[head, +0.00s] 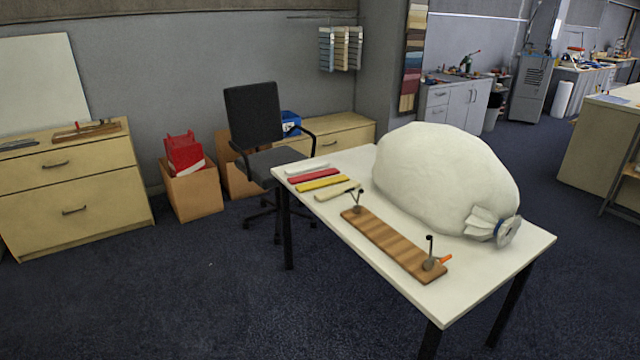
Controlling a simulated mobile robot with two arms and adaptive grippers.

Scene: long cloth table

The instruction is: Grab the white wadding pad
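A large, rounded white bundle (440,175), which looks like the white wadding pad, rests on the white table (490,275). It covers much of the table's back and right part. Its right end is gathered into a ruffled neck with a grey round piece (509,232) at the tip. Neither of my grippers is in the head view, and nothing is touching the bundle.
A striped wooden board (385,243) with upright dark fittings lies along the table's front edge. Red (314,175), yellow (323,184) and pale strips lie at the left end. A black chair (254,115) stands behind the table. The floor in front is clear.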

